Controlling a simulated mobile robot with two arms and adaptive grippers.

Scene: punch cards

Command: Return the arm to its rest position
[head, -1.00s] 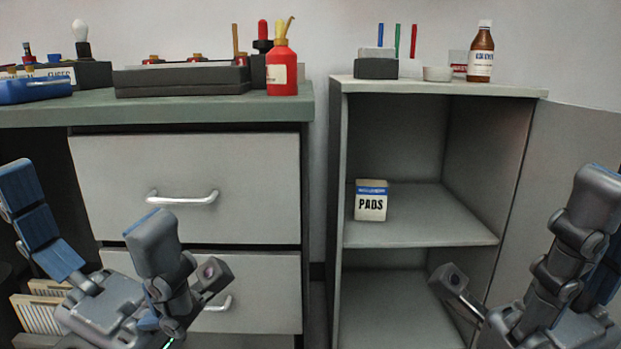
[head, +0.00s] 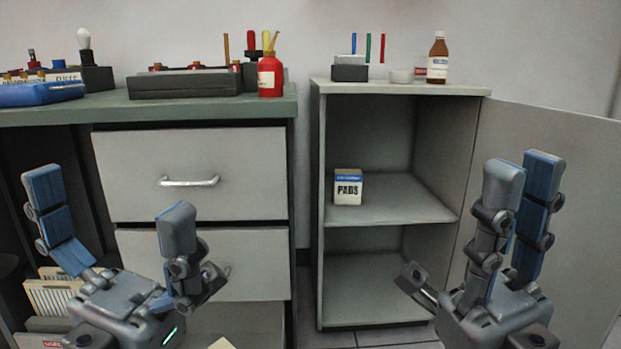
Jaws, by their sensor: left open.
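My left gripper (head: 112,225) is at the lower left in the head view, in front of the drawers. Its fingers are spread wide apart and nothing is between them. My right gripper (head: 515,205) is at the lower right, in front of the open cabinet's right side. Its fingers stand upright, one partly behind the other, so the gap between them is hard to judge. I see nothing held in it.
A desk (head: 190,108) with two closed drawers stands at the left. A cabinet (head: 400,88) holds a PADS box (head: 348,188) on its shelf; its door (head: 560,150) is open to the right. A brown bottle (head: 437,58) stands on top. Punch cards (head: 50,297) sit low at the left.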

